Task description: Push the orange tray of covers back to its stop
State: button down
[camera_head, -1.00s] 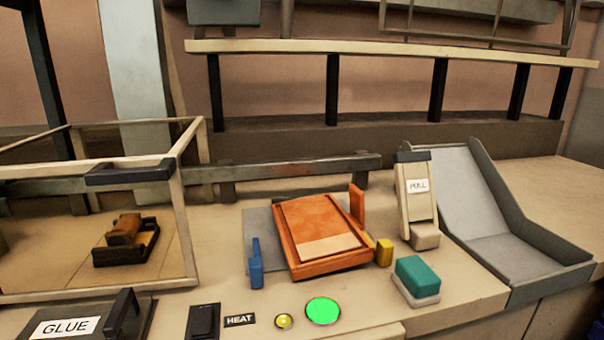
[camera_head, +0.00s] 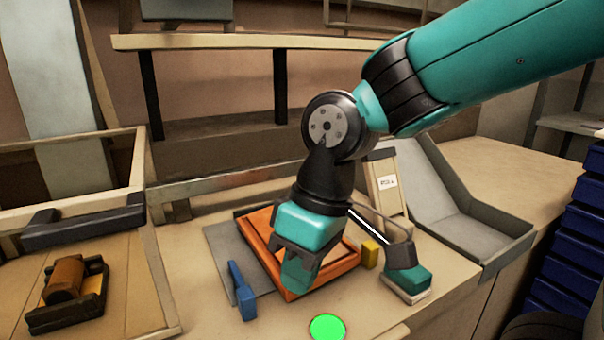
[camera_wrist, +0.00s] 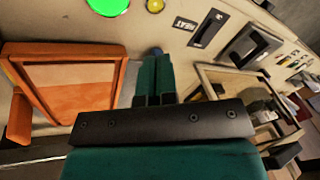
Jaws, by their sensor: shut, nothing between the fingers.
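The orange tray (camera_head: 263,254) sits at an angle on a grey plate (camera_head: 222,240) on the counter, partly hidden by my arm in the head view. In the wrist view the tray (camera_wrist: 65,49) is at the left, with a tan cover (camera_wrist: 75,90) lying in it and an upright orange piece (camera_wrist: 20,115) beside it. My gripper (camera_head: 296,284) points down and overlaps the tray's front in the head view. In the wrist view my gripper (camera_wrist: 156,62) is shut and empty, to the right of the tray. I cannot tell whether it touches the tray.
A blue block (camera_head: 242,290) is left of the tray and a yellow block (camera_head: 370,254) right of it. A teal-topped block (camera_head: 410,280) stands further right, before a grey chute (camera_head: 470,235). A green button (camera_head: 327,327) is in front. A framed box (camera_head: 150,250) stands left.

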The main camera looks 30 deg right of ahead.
jog(key=w+d+r+m+h+p, duration=0.1)
jog(key=w+d+p, duration=0.2)
jog(key=w, duration=0.6)
jog(key=w+d+r+m+g+h+p, duration=0.1)
jog(key=w+d+p, duration=0.2)
jog(key=w, duration=0.6)
jog(key=w+d+r+g+h+p, duration=0.1)
jog(key=w+d+p, duration=0.3)
jog(key=w, duration=0.5)
jog(key=shift+d+m+h, duration=0.4)
jog(key=shift+d, duration=0.6)
jog(key=shift+w+d+f, duration=0.15)
jog(key=shift+d+f, duration=0.05)
jog(key=shift+d, duration=0.05)
jog(key=s+d+p, duration=0.1)
jog(key=s, duration=0.2)
jog(key=s+d+p, duration=0.1)
jog(key=s+p, duration=0.1)
jog(key=s, duration=0.2)
jog(key=s+d+p, duration=0.1)
jog(key=s, duration=0.3)
jog(key=shift+d+r, duration=0.15)
jog(key=shift+d, duration=0.2)
jog(key=shift+s+p, duration=0.25)
jog(key=shift+p, duration=0.3)
jog(key=shift+w+f, duration=0.1)
jog(key=shift+f, duration=1)
